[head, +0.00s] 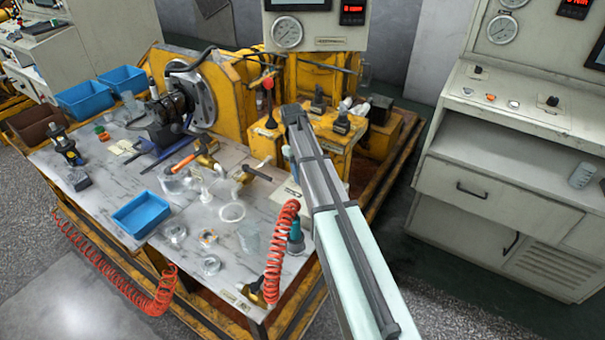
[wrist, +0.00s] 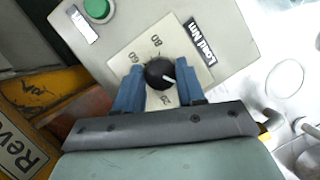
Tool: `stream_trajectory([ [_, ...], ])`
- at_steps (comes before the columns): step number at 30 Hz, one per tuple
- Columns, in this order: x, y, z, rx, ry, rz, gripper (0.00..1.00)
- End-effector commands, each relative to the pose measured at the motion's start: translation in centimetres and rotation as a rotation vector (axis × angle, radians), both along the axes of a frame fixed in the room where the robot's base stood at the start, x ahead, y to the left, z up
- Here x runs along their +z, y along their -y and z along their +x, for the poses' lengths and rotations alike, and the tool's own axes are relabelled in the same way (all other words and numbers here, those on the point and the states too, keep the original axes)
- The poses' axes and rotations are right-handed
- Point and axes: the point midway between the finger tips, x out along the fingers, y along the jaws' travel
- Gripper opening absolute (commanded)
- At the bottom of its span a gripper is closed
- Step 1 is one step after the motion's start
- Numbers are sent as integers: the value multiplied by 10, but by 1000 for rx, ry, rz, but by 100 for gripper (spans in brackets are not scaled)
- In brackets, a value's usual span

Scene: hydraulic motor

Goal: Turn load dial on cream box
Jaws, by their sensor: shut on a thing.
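The cream box (wrist: 222,32) fills the upper middle of the wrist view. The load dial (wrist: 160,72) is a round black knob with a white pointer, on a pale scale plate beside a black "Load Nm" label (wrist: 199,43). The pointer is aimed to the lower right in the picture. My gripper (wrist: 159,82) has one blue finger on each side of the dial and is shut on it. In the head view my arm hides the dial and most of the gripper; part of the cream box (head: 281,193) shows beside the arm.
A green button (wrist: 97,9) sits on the box near the dial. A coiled red hose (head: 281,250) hangs close to my arm. Yellow machinery (head: 325,135) stands behind. Clear cups, a blue tray (head: 141,214) and tools lie on the marble-like bench.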

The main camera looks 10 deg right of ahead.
Motion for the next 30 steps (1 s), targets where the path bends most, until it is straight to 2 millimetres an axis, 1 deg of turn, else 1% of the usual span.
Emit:
stream_trajectory([
  [5,0,-1,0,2,0,4,9],
  [6,0,-1,0,2,0,4,43],
  [12,0,-1,0,1,0,3,62],
  [13,0,-1,0,1,-1,2,64],
  [26,0,0,0,-7,-1,1,64],
  [30,0,1,0,-56,0,1,64],
])
